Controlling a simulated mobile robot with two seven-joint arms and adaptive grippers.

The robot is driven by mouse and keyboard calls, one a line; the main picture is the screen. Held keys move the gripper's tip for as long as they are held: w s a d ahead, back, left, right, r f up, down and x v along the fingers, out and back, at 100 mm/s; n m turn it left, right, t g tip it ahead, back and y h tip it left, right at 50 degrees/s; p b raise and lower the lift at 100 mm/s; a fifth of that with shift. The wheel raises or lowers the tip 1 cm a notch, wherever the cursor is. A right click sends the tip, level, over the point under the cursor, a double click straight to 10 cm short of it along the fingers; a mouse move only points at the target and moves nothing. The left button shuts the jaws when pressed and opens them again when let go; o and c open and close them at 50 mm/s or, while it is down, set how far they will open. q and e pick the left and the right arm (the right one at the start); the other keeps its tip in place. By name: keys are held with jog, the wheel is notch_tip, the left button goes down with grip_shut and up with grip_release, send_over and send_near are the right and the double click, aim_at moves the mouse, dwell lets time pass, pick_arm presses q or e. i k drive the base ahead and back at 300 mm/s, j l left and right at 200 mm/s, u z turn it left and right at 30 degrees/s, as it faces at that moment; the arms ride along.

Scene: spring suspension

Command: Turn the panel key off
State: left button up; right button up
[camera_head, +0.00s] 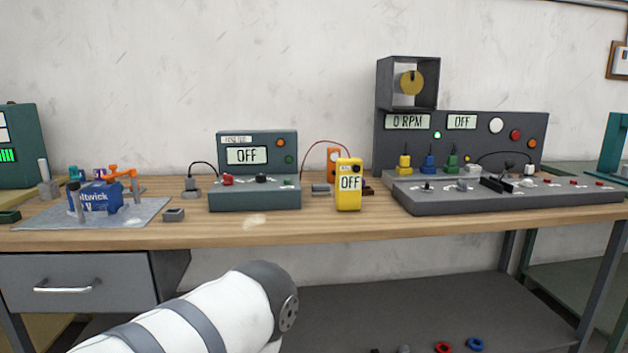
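A large dark grey control panel (375,145) stands on the right half of the workbench, with a sloping front deck (430,201). Its upright face has a "0 RPM" display (407,122), an "OFF" display (461,122) and a lit green lamp (437,135). Small knobs and switches line the deck, among them a black upright piece (508,168). The panel key is too small to pick out for certain among these. A white and grey arm link of mine reaches in at the lower left, below the bench top. Neither gripper is in view.
A teal box (257,200) reading "OFF" stands at bench centre, near a yellow handheld meter (349,197) also reading "OFF". A blue fixture (100,198) sits on a mat at left. The wooden bench front edge (300,234) is mostly clear. A drawer (80,280) hangs below.

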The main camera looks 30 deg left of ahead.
aim_at(427, 190)
jog(key=u, duration=0.3)
jog(key=i+l+z, duration=0.1)
jog(key=i+l, duration=0.75)
